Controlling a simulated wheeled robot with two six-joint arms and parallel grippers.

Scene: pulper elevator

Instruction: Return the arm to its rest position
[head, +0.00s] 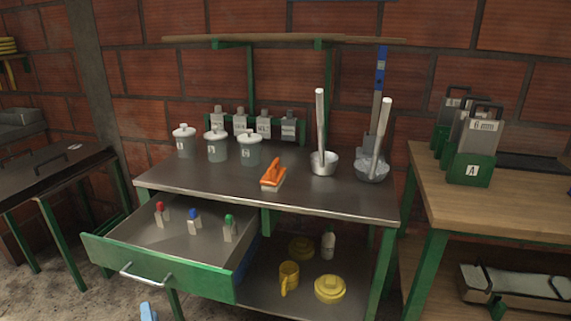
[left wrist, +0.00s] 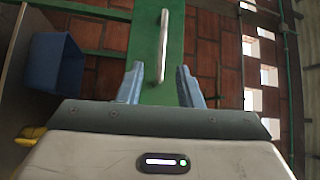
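The drawer (head: 165,270) with a green front is pulled open under the steel workbench top. Its silver handle (head: 145,272) is on the front face. A blue fingertip of my left gripper (head: 148,312) shows at the bottom edge of the head view, below the handle and apart from it. In the left wrist view my left gripper (left wrist: 159,85) has its two blue fingers spread with nothing held. The handle (left wrist: 163,40) shows there ahead of the gap, against the green front. My right gripper is in neither view.
The drawer holds red, blue and green topped pieces (head: 193,221). On the bench (head: 330,200) stand lidded pots (head: 249,152), an orange brush (head: 273,175) and metal cups with rods (head: 323,163). A wooden table (head: 510,210) is at right, a dark table (head: 60,170) at left.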

